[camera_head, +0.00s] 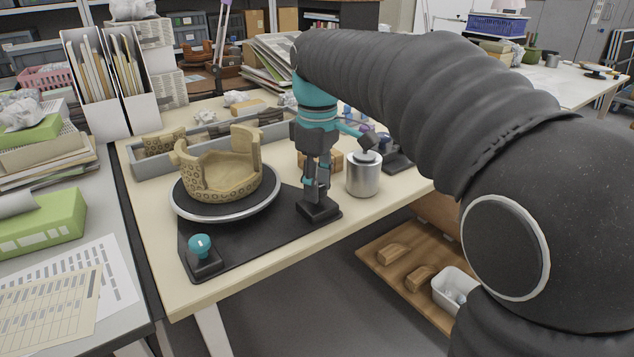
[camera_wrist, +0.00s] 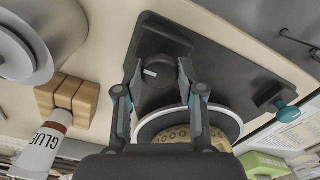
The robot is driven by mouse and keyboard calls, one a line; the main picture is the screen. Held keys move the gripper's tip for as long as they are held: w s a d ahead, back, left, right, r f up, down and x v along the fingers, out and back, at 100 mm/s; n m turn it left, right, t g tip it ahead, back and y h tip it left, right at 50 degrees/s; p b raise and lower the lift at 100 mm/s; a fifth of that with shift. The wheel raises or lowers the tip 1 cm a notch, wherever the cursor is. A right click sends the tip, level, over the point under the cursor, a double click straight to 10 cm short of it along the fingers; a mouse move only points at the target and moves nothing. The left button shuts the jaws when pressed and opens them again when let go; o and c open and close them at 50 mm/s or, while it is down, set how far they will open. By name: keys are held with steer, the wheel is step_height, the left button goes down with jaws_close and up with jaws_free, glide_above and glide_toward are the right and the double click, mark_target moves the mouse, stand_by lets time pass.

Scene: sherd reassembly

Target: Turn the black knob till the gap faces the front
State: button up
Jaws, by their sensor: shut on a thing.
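The black knob (camera_wrist: 158,70) with a white mark sits on a dark base plate (camera_head: 245,240). My gripper (camera_head: 318,203) points down over the plate's right end and is shut on the knob, one finger on each side; in the head view the fingers largely hide it. A round turntable (camera_head: 190,210) with a pale rim stands left of my gripper. On it is a partly rebuilt tan pot (camera_head: 220,182) with ring patterns and an uneven rim. Its wall stands high at right and left and dips between them; the gap's exact heading is hard to tell.
A teal-topped knob (camera_head: 200,247) stands at the plate's front left corner. A metal canister (camera_head: 364,175) is close to the right of my gripper, with wooden blocks behind. A grey tray (camera_head: 150,166) holding a sherd lies behind the turntable.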

steer(key=o, duration=1.1)
steer(key=shift+s+a, duration=0.1)
steer(key=shift+a, duration=0.1)
steer(key=shift+o, duration=0.2)
steer(key=shift+d, duration=0.1)
steer(key=shift+r, duration=0.1)
steer(key=shift+r, duration=0.25)
step_height(320, 180, up, 11)
steer(key=shift+r, duration=0.15)
